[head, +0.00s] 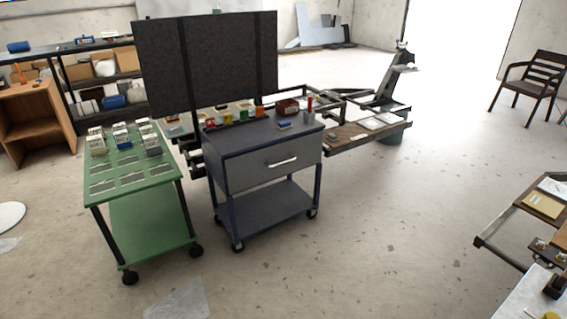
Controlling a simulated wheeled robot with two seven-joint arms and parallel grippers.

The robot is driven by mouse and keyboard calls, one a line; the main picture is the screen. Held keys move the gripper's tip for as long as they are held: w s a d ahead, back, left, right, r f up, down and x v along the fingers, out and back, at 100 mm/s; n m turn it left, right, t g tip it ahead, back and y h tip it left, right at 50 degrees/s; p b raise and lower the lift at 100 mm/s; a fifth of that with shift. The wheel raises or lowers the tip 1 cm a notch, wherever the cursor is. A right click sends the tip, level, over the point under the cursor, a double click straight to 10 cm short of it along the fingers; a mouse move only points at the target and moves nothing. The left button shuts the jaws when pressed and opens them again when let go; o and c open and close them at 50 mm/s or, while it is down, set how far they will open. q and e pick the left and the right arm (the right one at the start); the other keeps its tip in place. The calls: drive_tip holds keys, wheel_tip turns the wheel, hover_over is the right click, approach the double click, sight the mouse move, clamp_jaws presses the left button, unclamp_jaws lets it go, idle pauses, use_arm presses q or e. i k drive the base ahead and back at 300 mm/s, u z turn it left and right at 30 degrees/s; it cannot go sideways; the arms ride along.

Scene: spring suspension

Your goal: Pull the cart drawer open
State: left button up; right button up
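The cart (263,216) is dark blue-grey, on casters, in the middle of the head view. Its grey drawer (250,171) faces me and looks closed, flush with the cart's front. A light horizontal bar handle (281,162) is on the drawer front. Neither of my grippers shows in the head view, and the handle is free.
A green wheeled table (130,178) with small boxes stands close to the cart's left. A dark upright panel (207,62) and a workbench (368,137) are behind it. Another table (515,225) is at the right edge. The floor in front of the cart is clear.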

sight(246, 171)
drive_tip(key=u, duration=0.4)
drive_tip(key=k, duration=0.5)
drive_tip(key=u, duration=0.1)
drive_tip(key=i, duration=1.05)
drive_tip(key=z, duration=0.55)
drive_tip(key=i, duration=2.15)
drive_tip(key=u, duration=0.45)
